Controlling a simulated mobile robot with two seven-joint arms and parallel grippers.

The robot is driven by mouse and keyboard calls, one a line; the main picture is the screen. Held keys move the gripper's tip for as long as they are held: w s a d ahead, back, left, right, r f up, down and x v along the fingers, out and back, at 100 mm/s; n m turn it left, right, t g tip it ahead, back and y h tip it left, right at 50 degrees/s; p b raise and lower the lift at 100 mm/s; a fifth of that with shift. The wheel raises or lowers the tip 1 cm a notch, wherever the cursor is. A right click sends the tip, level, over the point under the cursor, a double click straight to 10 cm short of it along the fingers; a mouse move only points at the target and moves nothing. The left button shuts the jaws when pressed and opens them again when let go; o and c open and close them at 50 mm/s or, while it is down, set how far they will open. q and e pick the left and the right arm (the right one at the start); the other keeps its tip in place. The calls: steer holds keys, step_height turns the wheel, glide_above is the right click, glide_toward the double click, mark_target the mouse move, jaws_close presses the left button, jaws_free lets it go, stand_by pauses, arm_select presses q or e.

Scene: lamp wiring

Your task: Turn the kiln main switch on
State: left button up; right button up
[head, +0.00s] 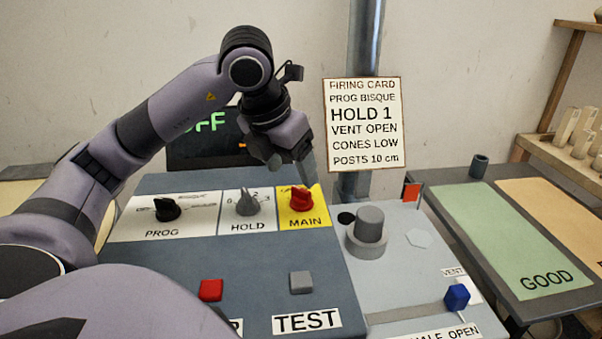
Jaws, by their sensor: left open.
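The kiln main switch is a red knob (301,199) on a yellow plate (297,222) marked MAIN, at the right end of the top row of the panel (250,262). My left gripper (300,178) is open, pointing down just above and behind the red knob. One finger stands at the knob's upper right. I cannot tell whether the fingers touch the knob. A display (190,150) behind the panel shows green letters ending in "FF", partly hidden by my left arm. My right gripper is not in view.
A black PROG knob (167,209) and a grey HOLD knob (246,202) sit left of the main switch. A red button (210,290) and a grey TEST button (301,282) are nearer. A grey cylinder (369,226) and blue vent knob (457,297) are at right.

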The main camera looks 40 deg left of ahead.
mark_target(301, 189)
arm_select(q)
steer(key=shift+w+a+x, duration=0.1)
steer(key=shift+w+x, duration=0.05)
steer(key=shift+x, duration=1.65)
steer(key=shift+w+a+x, duration=0.15)
steer(key=shift+x, duration=1.7)
steer(key=shift+r, duration=0.15)
steer(key=c, duration=1)
